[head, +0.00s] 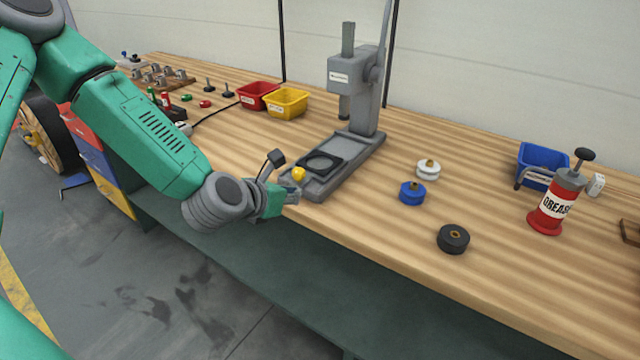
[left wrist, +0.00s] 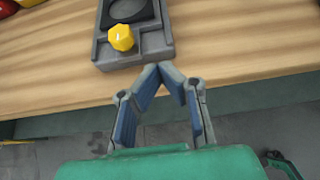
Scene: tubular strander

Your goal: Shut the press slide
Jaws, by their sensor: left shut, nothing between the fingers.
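The grey arbor press (head: 362,85) stands on the wooden bench, with its base running toward the front edge. The press slide (head: 321,163) is a dark plate with a round recess on the base, with a yellow knob (head: 299,174) at its front. In the left wrist view the slide (left wrist: 130,12) and the yellow knob (left wrist: 121,37) show at the top. My left gripper (head: 292,197) is shut and empty at the bench's front edge. In the left wrist view its fingertips (left wrist: 166,72) meet just short of the base, apart from the knob. My right gripper is not in view.
White (head: 428,170), blue (head: 412,193) and black (head: 453,239) spools stand to the right of the press. A red grease can (head: 553,205) and a blue bin (head: 541,162) are farther right. Red (head: 257,95) and yellow (head: 287,102) bins stand left of the press.

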